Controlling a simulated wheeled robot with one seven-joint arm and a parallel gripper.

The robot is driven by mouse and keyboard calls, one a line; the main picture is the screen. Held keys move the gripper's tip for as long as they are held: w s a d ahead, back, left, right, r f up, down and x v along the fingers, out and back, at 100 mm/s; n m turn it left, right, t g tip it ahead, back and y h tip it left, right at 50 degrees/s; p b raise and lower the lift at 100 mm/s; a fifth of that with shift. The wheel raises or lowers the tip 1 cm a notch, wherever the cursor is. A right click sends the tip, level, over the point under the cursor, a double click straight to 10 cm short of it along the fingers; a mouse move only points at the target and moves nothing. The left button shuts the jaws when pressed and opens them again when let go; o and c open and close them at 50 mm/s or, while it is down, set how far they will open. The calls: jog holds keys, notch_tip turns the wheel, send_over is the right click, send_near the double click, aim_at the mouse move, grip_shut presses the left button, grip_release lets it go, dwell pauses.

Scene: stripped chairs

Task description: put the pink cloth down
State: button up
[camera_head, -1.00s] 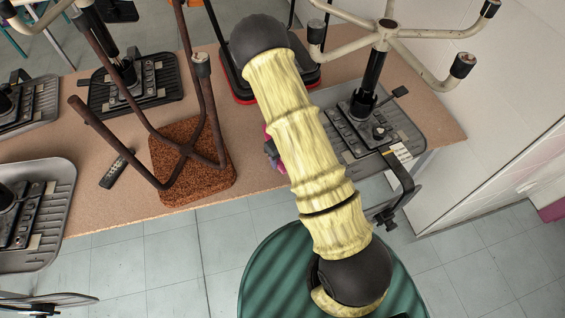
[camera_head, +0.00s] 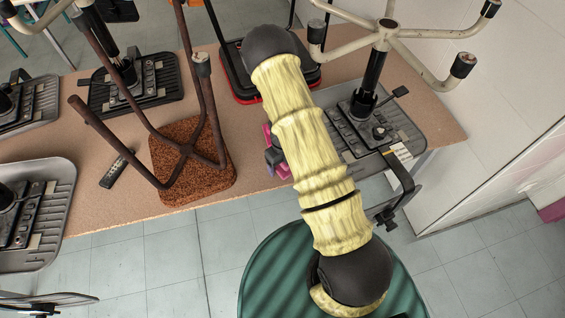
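The pink cloth (camera_head: 282,171) shows as a small strip at the left edge of my yellow-sleeved arm, over the front part of the brown table. A small dark part of my gripper (camera_head: 272,156) shows right beside the cloth and overlaps it. The rest of my gripper and of the cloth is hidden behind my arm. I cannot see the fingers, nor whether they hold the cloth or whether the cloth touches the table.
The brown table (camera_head: 255,180) bears several upturned chairs. A rusty-legged stool with a speckled seat (camera_head: 185,185) is left of the cloth; a grey chair seat (camera_head: 405,135) is to the right. A remote (camera_head: 117,168) lies at left. A strip of table beside the stool is bare.

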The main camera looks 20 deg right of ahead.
notch_tip(320, 180, up, 12)
jog(key=shift+r, duration=0.15)
dwell(0.7)
jog(key=shift+p, duration=0.3)
jog(key=shift+s, duration=0.1)
jog(key=s+r+n+t, duration=0.1)
jog(key=s+r+n, duration=0.6)
jog(key=n, duration=0.8)
jog(key=s+r+n+t, duration=0.1)
jog(key=s+r+n, duration=0.6)
jog(key=r+n, duration=0.5)
jog(key=n, duration=0.4)
jog(key=shift+s+n+t, duration=0.15)
jog(key=shift+n+t, duration=0.15)
